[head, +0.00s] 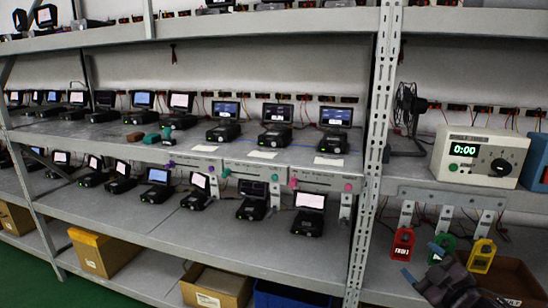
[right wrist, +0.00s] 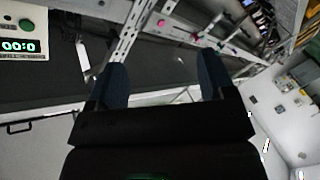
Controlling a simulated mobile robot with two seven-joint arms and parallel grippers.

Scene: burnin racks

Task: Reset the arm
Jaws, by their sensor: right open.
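My right gripper (head: 422,262) shows low at the right of the head view, in front of the lower shelf. Its two blue-tipped fingers stand apart with nothing between them. The right wrist view shows the same open fingers (right wrist: 163,75), with rack posts and shelf edges beyond them. The gripper appears apart from the rack. My left gripper is in neither view.
A timer (head: 480,154) reading 0:00 and a black fan (head: 408,105) stand on the right shelf. Red (head: 402,243) and yellow (head: 481,256) tags hang below. A rack post (head: 371,170) stands left of my gripper. Small screen devices (head: 277,127) fill the left shelves.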

